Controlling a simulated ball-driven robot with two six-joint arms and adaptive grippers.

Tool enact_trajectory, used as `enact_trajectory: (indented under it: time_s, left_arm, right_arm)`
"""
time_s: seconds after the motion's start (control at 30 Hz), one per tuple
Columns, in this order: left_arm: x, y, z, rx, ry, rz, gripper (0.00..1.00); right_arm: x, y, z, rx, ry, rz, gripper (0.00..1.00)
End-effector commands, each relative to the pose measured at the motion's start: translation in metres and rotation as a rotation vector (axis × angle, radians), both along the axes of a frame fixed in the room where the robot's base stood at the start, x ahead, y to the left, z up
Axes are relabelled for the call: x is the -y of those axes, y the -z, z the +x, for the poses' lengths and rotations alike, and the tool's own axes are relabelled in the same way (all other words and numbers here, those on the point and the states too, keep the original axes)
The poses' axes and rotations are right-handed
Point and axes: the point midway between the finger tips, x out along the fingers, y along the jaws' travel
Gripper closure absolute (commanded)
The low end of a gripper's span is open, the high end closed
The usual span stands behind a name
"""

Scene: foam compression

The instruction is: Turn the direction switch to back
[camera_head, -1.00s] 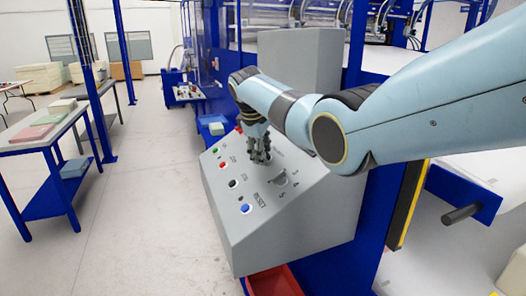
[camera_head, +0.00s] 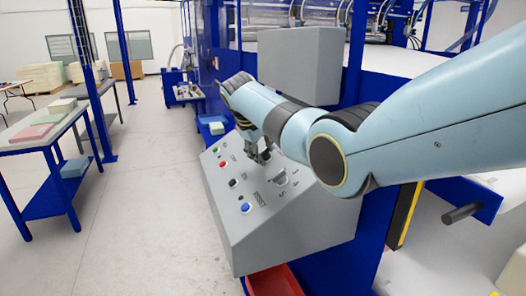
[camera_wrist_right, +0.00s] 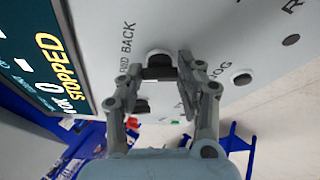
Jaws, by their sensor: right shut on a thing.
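The direction switch (camera_wrist_right: 158,73), a dark knob in a pale round collar, sits on the light grey sloped control panel (camera_head: 290,235). In the right wrist view it lies between the fingertips of my right gripper (camera_wrist_right: 158,67), near the printed words BACK and FWD. My right gripper (camera_head: 259,154) is shut on the switch knob, low against the upper part of the panel. In the head view the arm and fingers hide the switch. Which way the knob points is hard to tell. My left gripper is not in view.
The panel also has a green button (camera_head: 215,150), a red button (camera_head: 222,163), a black button (camera_head: 233,183), a blue button (camera_head: 246,207) and a grey rotary knob (camera_head: 280,177). A screen reading STOPPED (camera_wrist_right: 48,50) is beside the switch.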

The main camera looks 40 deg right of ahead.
Motion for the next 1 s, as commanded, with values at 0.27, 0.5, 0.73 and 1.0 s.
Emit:
enact_trajectory:
  time_s: [0.27,0.5,0.73,1.0]
  left_arm:
    - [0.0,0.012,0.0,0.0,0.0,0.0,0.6]
    - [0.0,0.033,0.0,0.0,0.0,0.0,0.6]
    - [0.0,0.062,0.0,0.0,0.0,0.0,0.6]
    - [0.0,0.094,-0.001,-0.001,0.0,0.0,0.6]
  right_arm:
    - [-0.003,0.004,0.0,0.13,0.221,-0.031,0.96]
    - [-0.004,0.007,0.001,0.248,0.417,-0.059,0.96]
    - [-0.005,0.009,0.001,0.355,0.597,-0.084,0.96]
    - [-0.006,0.009,0.002,0.454,0.768,-0.108,0.96]
